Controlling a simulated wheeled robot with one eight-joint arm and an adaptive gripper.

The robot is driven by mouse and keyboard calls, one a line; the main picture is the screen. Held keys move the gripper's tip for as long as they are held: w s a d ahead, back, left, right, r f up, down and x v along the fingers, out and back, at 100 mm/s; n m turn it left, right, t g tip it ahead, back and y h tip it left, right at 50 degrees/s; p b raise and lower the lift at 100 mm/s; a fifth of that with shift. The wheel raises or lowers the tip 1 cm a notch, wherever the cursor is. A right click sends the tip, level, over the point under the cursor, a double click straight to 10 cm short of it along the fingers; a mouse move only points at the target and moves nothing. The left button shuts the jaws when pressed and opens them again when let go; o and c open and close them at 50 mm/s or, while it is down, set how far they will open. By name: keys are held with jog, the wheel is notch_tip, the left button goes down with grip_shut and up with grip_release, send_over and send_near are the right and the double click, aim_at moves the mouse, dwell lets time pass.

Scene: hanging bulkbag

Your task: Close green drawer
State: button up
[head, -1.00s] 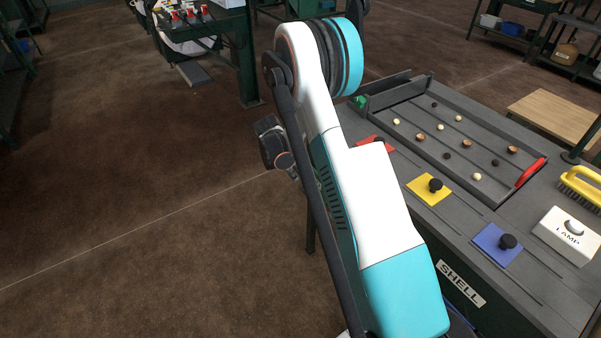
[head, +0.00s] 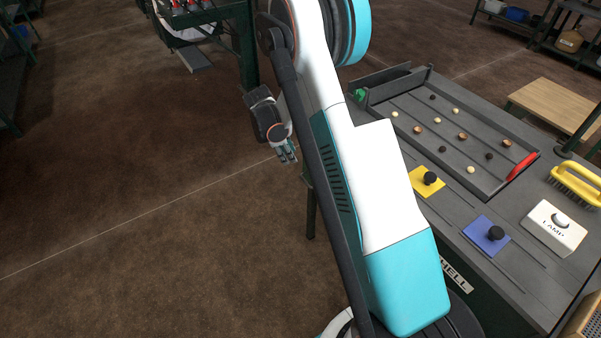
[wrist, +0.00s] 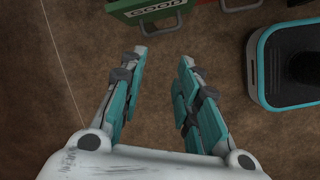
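The green drawer (wrist: 150,8) shows at the top edge of the wrist view, with a white label reading GOOD and a grey handle (wrist: 162,25). Its upper part is cut off, so I cannot tell how far out it stands. I do not see it in the head view. My gripper (wrist: 163,62) is open and empty, its two fingers apart over bare floor, short of the handle and not touching it. In the head view my gripper (head: 287,152) hangs left of the workbench, partly beside my arm.
A red part (wrist: 238,4) with a handle lies right of the green drawer. Floor at left is clear.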

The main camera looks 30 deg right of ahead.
jog(key=d+f+m+y, duration=0.1)
jog(key=d+f+m, duration=0.15)
jog(key=m, duration=0.55)
jog(key=m+b, duration=0.5)
send_near(305, 182)
jog(key=shift+y, duration=0.3)
jog(key=f, duration=0.2)
jog(key=d+f, duration=0.1)
jog(key=f, duration=0.2)
jog(key=d+f, duration=0.1)
jog(key=f, duration=0.1)
jog(key=shift+d+f, duration=0.1)
jog(key=shift+f, duration=0.15)
